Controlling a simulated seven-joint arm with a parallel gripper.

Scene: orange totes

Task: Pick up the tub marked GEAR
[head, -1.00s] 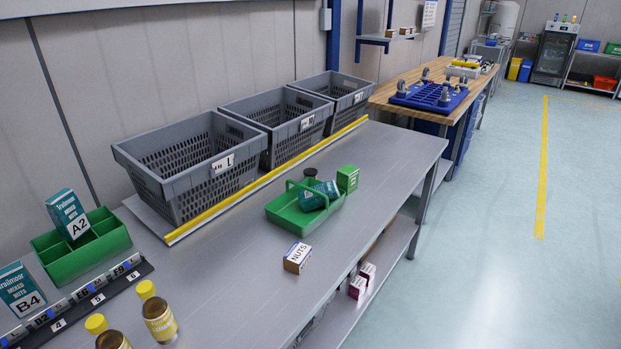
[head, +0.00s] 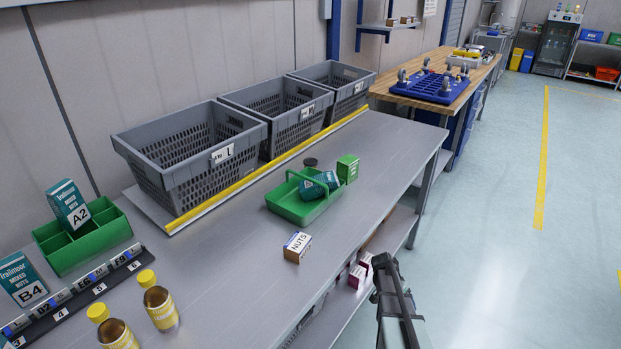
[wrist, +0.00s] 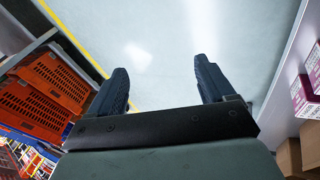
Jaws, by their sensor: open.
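I can read no GEAR mark on anything in either view. A small dark round thing (head: 310,162) sits on the grey bench behind the green carrier; its kind and any label are too small to tell. My gripper (wrist: 162,80) is open and empty in the wrist view, its two dark fingers spread over the pale floor. In the head view my gripper (head: 384,266) shows at the lower right, beside the bench's front edge and apart from the things on the bench.
The bench (head: 345,215) bears grey baskets (head: 187,150), a green carrier (head: 290,207), a green box (head: 347,168), a NUTS box (head: 297,246) and yellow-capped bottles (head: 158,301). Pink boxes (head: 357,276) stand on the shelf below. Orange crates (wrist: 45,85) show in the wrist view.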

